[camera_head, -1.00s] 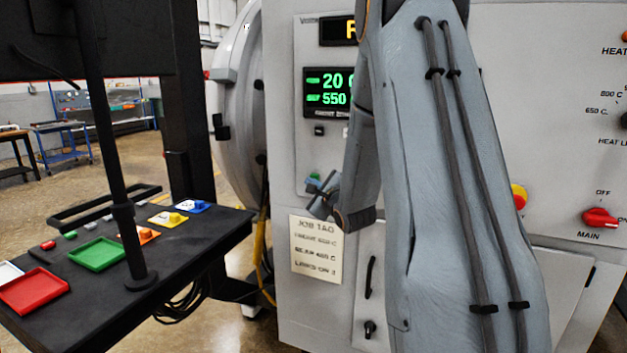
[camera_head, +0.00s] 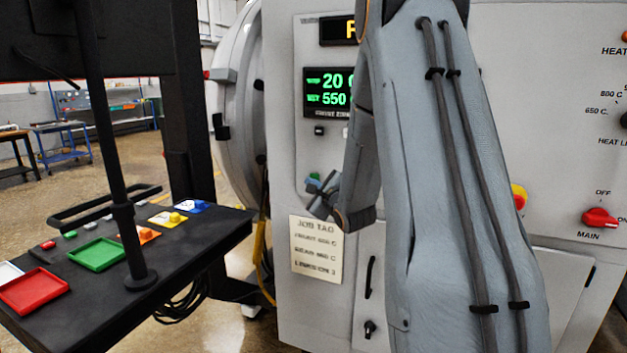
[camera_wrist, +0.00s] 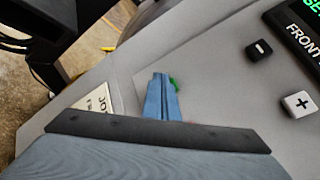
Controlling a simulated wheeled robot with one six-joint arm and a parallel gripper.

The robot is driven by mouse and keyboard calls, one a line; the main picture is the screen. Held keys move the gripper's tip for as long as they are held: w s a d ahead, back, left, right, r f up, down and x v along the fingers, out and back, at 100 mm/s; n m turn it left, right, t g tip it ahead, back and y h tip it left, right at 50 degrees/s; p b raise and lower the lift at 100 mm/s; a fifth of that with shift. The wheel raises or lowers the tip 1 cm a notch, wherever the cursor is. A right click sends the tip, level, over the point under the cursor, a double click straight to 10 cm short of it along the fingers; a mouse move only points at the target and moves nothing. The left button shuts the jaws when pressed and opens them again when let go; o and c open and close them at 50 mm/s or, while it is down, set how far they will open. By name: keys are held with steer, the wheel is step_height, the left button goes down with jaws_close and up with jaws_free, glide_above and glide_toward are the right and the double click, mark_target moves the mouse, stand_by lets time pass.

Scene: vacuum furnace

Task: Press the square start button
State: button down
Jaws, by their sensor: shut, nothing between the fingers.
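The green start button (camera_head: 314,177) shows as a small green patch on the lower part of the grey furnace panel, partly covered by my gripper. In the wrist view the green button (camera_wrist: 174,84) peeks out just right of the fingers, and its square outline is mostly hidden. My gripper (camera_head: 314,188) is shut and empty, with its fingertips at the button. In the wrist view my gripper (camera_wrist: 161,76) points at the panel with both blue-grey fingers together. I cannot tell whether the tips touch or press the button.
The green-lit display (camera_head: 327,92) is above. A job card (camera_head: 316,249) is below. A red main knob (camera_head: 600,218) is far right. A black table (camera_head: 190,250) with coloured trays stands left.

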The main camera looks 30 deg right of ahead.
steer(key=shift+w+d, duration=0.3)
steer(key=shift+w+d, duration=0.25)
steer(key=shift+d, duration=0.15)
stand_by(1.0)
steer(key=shift+a+p, duration=0.1)
steer(key=shift+p, duration=0.2)
steer(key=shift+s+a, duration=0.55)
steer(key=shift+a, duration=0.05)
steer(key=s+a, duration=0.1)
steer(key=a, duration=0.1)
steer(key=s+a+p, duration=0.1)
steer(key=s+a, duration=0.1)
steer(key=shift+p, duration=0.3)
stand_by(0.9)
